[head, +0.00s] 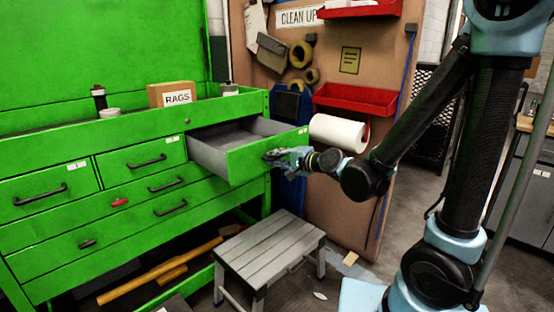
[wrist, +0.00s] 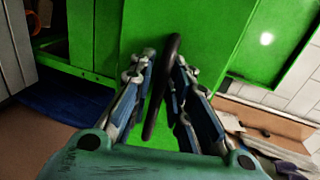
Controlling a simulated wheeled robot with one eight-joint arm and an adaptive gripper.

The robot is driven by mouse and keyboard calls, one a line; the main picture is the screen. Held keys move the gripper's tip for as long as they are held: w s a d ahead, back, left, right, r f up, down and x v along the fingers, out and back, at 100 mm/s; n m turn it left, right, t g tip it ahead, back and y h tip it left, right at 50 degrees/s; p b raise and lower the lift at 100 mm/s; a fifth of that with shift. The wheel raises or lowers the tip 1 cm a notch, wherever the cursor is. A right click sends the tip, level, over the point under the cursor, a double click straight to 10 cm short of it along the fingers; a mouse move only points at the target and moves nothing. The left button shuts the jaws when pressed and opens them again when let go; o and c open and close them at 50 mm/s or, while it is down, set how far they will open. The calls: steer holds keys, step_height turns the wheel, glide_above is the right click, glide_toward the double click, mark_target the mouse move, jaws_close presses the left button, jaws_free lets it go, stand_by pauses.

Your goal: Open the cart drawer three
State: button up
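In the head view the green cart has several drawers. Its top-right drawer (head: 237,150) is pulled well out, showing an empty grey inside. My gripper (head: 272,157) is at this drawer's front. In the wrist view a dark bar handle (wrist: 161,90) runs slantwise between the two fingers of my gripper (wrist: 165,65), in front of the green drawer front (wrist: 195,30). The right fingertip is close to the handle and the left is slightly apart or just touching. Whether they clamp it is unclear. The label on the drawer is too small to read.
The other cart drawers, such as the top-middle one (head: 130,168), are shut. A grey step stool (head: 270,250) stands below the open drawer. A pegboard (head: 350,90) with red bins and a paper roll (head: 338,132) is behind. A RAGS box (head: 170,94) sits on the cart.

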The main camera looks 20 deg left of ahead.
steer(key=v, duration=1.1)
steer(key=shift+d, duration=0.45)
stand_by(0.5)
